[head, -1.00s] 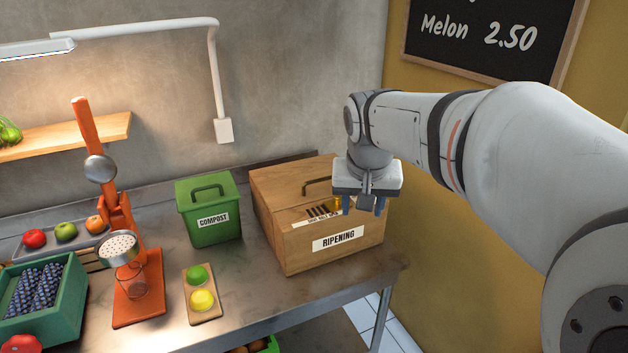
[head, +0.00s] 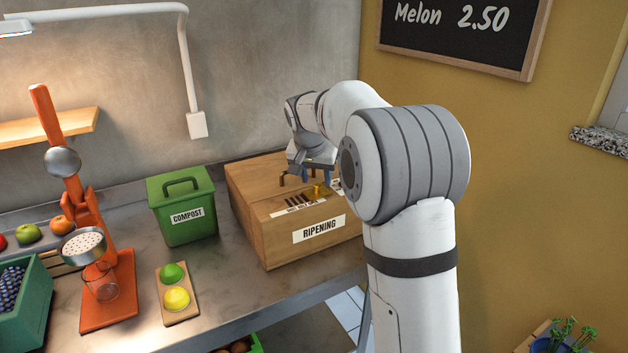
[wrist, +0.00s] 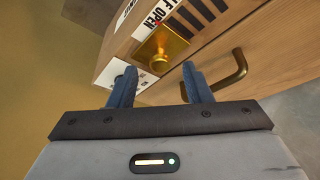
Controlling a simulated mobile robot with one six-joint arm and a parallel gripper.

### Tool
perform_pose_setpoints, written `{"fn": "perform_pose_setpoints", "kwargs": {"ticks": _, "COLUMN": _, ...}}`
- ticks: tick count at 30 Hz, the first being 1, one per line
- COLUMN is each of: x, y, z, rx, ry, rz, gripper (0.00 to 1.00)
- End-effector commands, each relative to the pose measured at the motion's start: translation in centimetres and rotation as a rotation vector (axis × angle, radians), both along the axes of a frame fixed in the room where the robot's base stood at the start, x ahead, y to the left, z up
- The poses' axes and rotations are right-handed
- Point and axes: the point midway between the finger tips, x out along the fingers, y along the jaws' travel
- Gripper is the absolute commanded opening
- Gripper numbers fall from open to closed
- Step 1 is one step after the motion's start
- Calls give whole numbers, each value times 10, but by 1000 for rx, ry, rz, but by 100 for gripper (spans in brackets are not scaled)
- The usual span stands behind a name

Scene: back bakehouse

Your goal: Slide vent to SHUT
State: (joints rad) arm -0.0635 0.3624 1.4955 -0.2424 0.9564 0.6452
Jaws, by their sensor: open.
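The vent is on top of the wooden ripening box (head: 250,225). Its brass slide with a round knob (head: 318,190) sits at the right end of a row of dark slots (head: 296,200), and several slots are uncovered. In the wrist view, the brass knob (wrist: 159,62) shows beyond my fingers, with the word OPEN on the label (wrist: 157,22) beside the brass plate. My gripper (head: 304,178) is open and empty above the box's top. In the wrist view, the knob appears between the lines of my two fingertips (wrist: 158,72), apart from both.
A dark arched handle (wrist: 238,68) stands on the box top near my gripper. A green compost bin (head: 183,215) is left of the box.

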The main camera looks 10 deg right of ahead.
Motion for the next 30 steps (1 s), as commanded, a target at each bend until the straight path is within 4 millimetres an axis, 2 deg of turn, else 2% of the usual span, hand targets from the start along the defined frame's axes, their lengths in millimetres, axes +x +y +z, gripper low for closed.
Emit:
{"fn": "perform_pose_setpoints", "kwargs": {"ticks": 4, "x": 4, "y": -2, "z": -12, "rx": 0, "ry": 1, "rz": 0, "gripper": 45}}
{"fn": "perform_pose_setpoints", "kwargs": {"ticks": 13, "x": 5, "y": -2, "z": -15, "rx": 0, "ry": 0, "rz": 1, "gripper": 45}}
{"fn": "perform_pose_setpoints", "kwargs": {"ticks": 30, "x": 5, "y": -2, "z": -15, "rx": 0, "ry": 0, "rz": 2, "gripper": 0}}
